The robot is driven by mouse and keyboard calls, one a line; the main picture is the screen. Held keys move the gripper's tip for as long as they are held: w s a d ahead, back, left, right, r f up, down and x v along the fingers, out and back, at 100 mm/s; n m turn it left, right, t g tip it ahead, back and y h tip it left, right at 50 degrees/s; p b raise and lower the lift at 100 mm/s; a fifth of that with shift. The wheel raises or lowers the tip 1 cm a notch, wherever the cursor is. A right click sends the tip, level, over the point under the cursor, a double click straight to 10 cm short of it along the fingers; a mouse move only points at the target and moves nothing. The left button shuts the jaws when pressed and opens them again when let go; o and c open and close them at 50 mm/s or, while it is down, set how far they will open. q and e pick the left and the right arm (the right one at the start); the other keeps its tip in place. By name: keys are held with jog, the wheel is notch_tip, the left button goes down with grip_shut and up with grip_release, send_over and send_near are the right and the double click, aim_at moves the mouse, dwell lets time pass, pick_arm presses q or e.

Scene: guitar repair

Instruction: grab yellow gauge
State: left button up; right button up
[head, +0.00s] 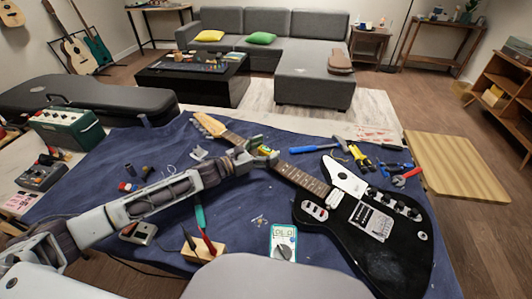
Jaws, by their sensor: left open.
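A small yellow item (266,150), which looks like the yellow gauge, shows at the guitar neck, partly hidden by my left gripper. My left gripper (263,151) reaches in from the left over the neck, with its fingers open around or just beside the yellow item. I cannot tell whether the fingers touch it. The black electric guitar (405,256) lies on the blue cloth, with its neck pointing to the upper left. My right gripper is not in view.
A green amplifier (66,128) and a black guitar case (85,98) stand at the left. A wooden board (455,168) lies at the right.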

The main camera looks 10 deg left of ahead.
pick_arm(q)
jog(key=shift+c, duration=0.4)
jog(key=c, duration=1.1)
jog(key=shift+r, duration=0.1)
jog(key=shift+c, duration=0.2)
